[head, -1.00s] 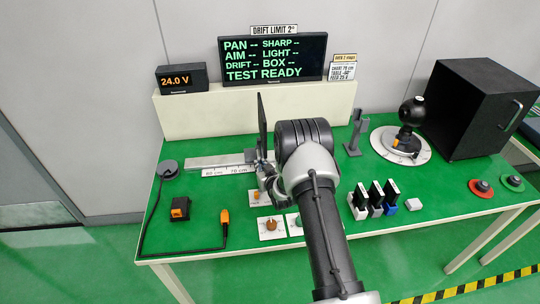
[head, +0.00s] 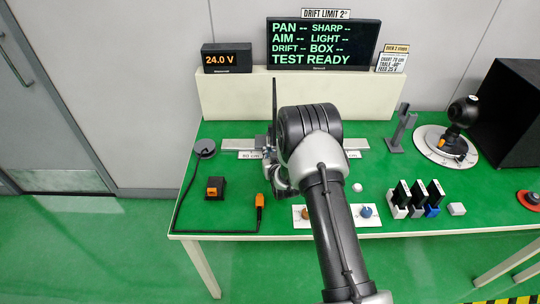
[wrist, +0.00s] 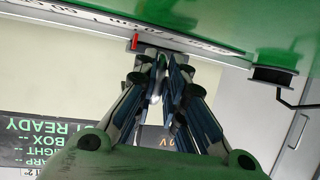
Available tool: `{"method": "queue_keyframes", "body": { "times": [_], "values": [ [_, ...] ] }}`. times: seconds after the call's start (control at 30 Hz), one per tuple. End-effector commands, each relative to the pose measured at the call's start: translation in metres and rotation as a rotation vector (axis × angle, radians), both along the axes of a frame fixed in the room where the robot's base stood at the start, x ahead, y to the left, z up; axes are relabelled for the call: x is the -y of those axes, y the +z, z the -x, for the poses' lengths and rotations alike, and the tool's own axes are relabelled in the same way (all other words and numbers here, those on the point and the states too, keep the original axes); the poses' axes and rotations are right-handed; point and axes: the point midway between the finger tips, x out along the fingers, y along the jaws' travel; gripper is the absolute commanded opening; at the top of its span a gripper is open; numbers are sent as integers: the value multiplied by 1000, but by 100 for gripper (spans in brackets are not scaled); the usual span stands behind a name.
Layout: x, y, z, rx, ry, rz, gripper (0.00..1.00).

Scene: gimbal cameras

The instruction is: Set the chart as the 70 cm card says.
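The chart (head: 274,108) is a thin black panel, seen edge-on in the head view, standing on a pale rail (head: 231,144) with a cm scale. My gripper (head: 275,172) is low at the chart's foot. In the wrist view my gripper's fingers (wrist: 157,88) are close together around a small pale part below the rail. A red pointer (wrist: 134,42) sits beside them at the scale. The 70 cm mark is hidden behind my gripper in the head view. The white card (head: 391,62) reads chart 70 cm; its smaller lines are hard to read.
The screen (head: 323,44) shows TEST READY and blank readings. A 24.0 V display (head: 227,58) stands left of it. Knobs (head: 365,211) lie near the front edge, right of a black cable with an orange plug (head: 259,201). A turntable (head: 431,143) and black box (head: 508,125) stand right.

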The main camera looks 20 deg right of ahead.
Motion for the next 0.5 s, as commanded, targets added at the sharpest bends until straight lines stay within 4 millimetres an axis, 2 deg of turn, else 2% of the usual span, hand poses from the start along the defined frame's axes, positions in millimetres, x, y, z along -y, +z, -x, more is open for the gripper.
{"method": "queue_keyframes", "body": {
  "times": [0.3, 0.5],
  "values": [
    [1, 0, 0, 0, -1, -1, 31],
    [1, 0, 0, 0, -1, -1, 31]
  ]
}}
